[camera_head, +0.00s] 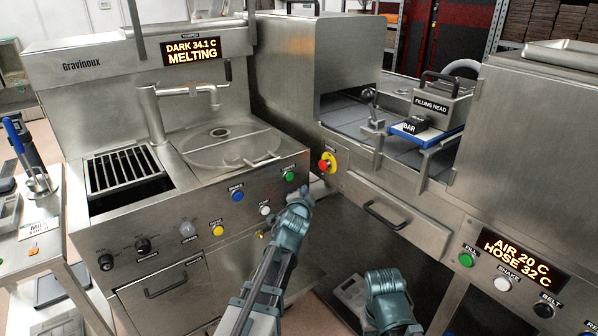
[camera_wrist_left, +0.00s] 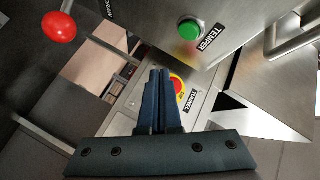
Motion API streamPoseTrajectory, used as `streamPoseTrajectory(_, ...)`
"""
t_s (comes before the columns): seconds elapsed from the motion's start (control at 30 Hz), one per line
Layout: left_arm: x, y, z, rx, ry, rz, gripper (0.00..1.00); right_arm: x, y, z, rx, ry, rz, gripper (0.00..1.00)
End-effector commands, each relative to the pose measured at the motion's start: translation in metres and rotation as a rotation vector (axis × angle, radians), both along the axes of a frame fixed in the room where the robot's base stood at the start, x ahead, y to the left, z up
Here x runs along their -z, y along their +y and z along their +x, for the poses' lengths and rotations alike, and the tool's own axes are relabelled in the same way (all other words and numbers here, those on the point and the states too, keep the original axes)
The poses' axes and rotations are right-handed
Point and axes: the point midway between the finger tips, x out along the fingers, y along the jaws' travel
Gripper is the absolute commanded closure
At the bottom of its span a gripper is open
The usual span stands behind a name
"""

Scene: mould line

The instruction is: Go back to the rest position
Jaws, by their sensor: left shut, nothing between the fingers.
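My left gripper (camera_head: 305,194) is in front of the melting machine's (camera_head: 205,240) front panel, close to the green button (camera_head: 289,176) at the panel's right end. In the left wrist view its two dark fingers (camera_wrist_left: 161,78) are together with nothing between them. The green button (camera_wrist_left: 190,29), labelled TEMPER, shows beyond and to the right of the fingertips. The red and yellow stop button (camera_wrist_left: 178,86) is partly hidden behind the fingers. A part of my right arm shows low in the head view, but I cannot make out its gripper.
The tunnel machine (camera_head: 380,205) stands to the right, with a drawer handle (camera_head: 384,214) on its front. A blue-edged tray (camera_head: 427,134) with the filling head (camera_head: 440,100) lies on top. A side table (camera_head: 38,252) stands at the left. Some floor shows between the machines.

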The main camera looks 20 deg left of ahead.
Motion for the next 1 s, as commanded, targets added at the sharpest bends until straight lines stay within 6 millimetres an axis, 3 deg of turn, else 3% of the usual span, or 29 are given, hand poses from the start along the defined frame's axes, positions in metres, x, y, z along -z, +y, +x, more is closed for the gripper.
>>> streamPoseTrajectory(0.17,0.007,-0.005,-0.005,-0.008,0.032,-0.025,1.00,0.000,0.000,0.000,0.000,0.000,0.000,0.50)
streamPoseTrajectory(0.27,0.031,-0.021,-0.024,-0.038,0.136,-0.100,1.00,0.000,0.000,0.000,0.000,0.000,0.000,0.50)
streamPoseTrajectory(0.37,0.069,-0.047,-0.060,-0.095,0.314,-0.215,1.00,0.000,0.000,0.000,0.000,0.000,0.000,0.50)
streamPoseTrajectory(0.5,0.120,-0.087,-0.132,-0.204,0.600,-0.355,1.00,0.000,0.000,0.000,0.000,0.000,0.000,0.50)
streamPoseTrajectory(0.6,0.144,-0.110,-0.184,-0.283,0.779,-0.415,1.00,0.000,0.000,0.000,0.000,0.000,0.000,0.50)
streamPoseTrajectory(0.83,0.167,-0.141,-0.284,-0.442,1.086,-0.454,1.00,0.000,0.000,0.000,0.000,0.000,0.000,0.50)
streamPoseTrajectory(0.97,0.169,-0.152,-0.334,-0.525,1.228,-0.442,1.00,0.000,0.000,0.000,0.000,0.000,0.000,0.50)
streamPoseTrajectory(1.0,0.158,-0.152,-0.340,-0.540,1.246,-0.440,1.00,-0.010,0.000,0.000,0.000,0.000,0.000,0.50)
